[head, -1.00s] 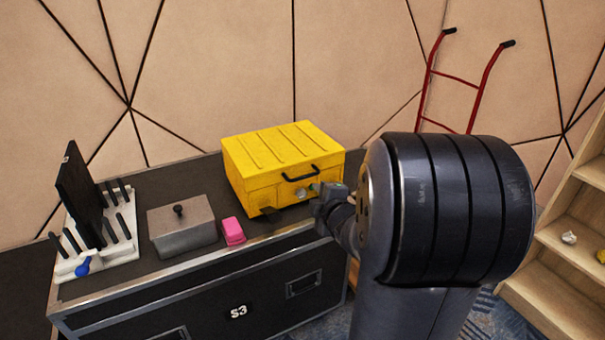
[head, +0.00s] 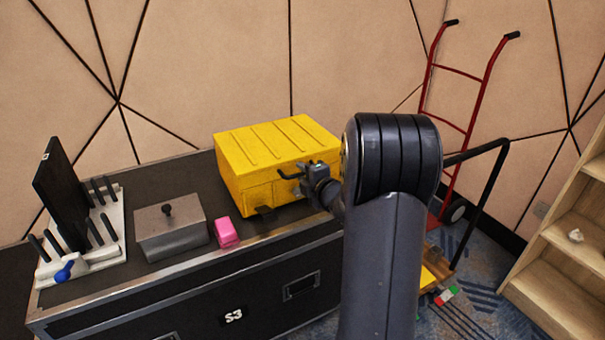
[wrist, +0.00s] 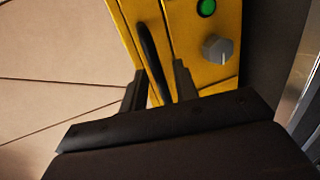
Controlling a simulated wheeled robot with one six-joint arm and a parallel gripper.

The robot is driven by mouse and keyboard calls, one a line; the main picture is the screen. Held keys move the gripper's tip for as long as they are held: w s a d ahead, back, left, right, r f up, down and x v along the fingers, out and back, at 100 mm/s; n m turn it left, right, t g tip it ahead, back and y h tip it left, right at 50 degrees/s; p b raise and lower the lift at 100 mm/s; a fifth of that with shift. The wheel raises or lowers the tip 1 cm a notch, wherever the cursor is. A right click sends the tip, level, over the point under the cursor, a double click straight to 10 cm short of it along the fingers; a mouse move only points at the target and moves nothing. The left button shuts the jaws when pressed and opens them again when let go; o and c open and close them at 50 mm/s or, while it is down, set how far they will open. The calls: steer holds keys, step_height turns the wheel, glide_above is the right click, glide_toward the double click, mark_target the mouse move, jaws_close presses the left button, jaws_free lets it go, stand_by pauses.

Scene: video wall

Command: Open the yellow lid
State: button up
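The yellow lid (head: 275,143) is closed on the yellow box (head: 235,190), which stands on a black case. The lid's black handle (wrist: 153,60) is on the front; in the head view my gripper partly covers it. My gripper (head: 303,172) is at the handle, in front of the box. In the wrist view my gripper (wrist: 160,70) has its two fingers apart, with the handle between them. I see gaps beside the handle, but cannot tell whether either finger touches it. A grey knob (wrist: 217,49) and a green button (wrist: 206,7) show on the box front.
A pink block (head: 227,232), a grey lidded container (head: 170,235) and a white rack (head: 110,225) stand left of the box on the black case (head: 262,305). A red hand truck (head: 466,130) and a wooden shelf (head: 560,240) are at the right.

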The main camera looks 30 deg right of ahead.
steer(key=shift+w+f, duration=0.15)
steer(key=shift+w, duration=0.35)
jaws_close()
